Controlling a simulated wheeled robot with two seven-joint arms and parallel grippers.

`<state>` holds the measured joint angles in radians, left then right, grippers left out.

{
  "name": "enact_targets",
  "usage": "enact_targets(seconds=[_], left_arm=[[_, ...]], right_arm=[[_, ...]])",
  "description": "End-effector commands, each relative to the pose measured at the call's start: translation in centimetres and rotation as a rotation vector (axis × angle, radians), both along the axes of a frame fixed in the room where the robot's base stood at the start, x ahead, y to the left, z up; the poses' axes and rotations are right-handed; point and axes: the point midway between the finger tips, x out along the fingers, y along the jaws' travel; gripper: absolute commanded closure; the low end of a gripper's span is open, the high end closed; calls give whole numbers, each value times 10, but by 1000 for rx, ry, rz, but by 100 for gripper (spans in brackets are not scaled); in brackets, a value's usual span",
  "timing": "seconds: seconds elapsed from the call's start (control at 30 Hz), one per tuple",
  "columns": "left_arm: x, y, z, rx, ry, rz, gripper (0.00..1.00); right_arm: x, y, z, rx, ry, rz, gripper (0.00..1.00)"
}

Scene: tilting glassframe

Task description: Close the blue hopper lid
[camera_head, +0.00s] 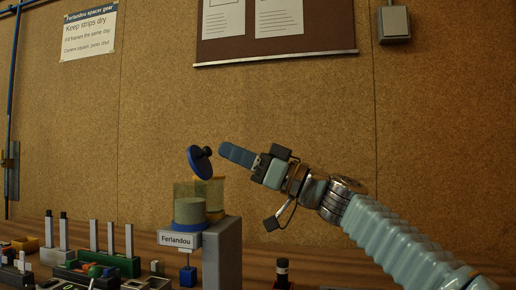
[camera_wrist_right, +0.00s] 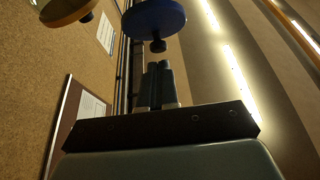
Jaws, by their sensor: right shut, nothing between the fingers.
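The blue hopper lid (camera_head: 200,163) is a round disc with a dark knob, standing steeply tilted above the hopper stand. Below it, a translucent yellow hopper (camera_head: 187,191) holds a pale greenish mass above a blue band. My right gripper (camera_head: 224,151) is shut and empty, its blue-grey fingertips just right of the lid's knob side. In the right wrist view, the blue lid (camera_wrist_right: 154,19) and its knob lie just beyond the shut fingers (camera_wrist_right: 158,78). Whether they touch is unclear. My left gripper is not in view.
A second yellowish hopper (camera_head: 212,192) stands behind. A tan disc with a dark knob (camera_wrist_right: 65,8) shows in the wrist view. Upright posts (camera_head: 110,238) and small parts crowd the left bench; a dark bottle (camera_head: 282,272) stands right.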

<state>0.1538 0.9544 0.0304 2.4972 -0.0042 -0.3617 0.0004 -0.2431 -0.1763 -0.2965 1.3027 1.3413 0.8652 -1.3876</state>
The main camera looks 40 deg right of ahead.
Motion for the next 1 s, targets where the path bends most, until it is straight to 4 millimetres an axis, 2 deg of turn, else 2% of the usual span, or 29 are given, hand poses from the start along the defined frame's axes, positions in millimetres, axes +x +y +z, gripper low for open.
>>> enact_targets(seconds=[0.2, 0.6, 1.0], left_arm=[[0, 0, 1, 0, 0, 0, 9], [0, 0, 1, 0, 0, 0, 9], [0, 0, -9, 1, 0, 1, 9]], right_arm=[[9, 8, -5, 0, 0, 0, 100], [9, 8, -6, -1, -1, 0, 100], [14, 12, -2, -1, -1, 0, 100]])
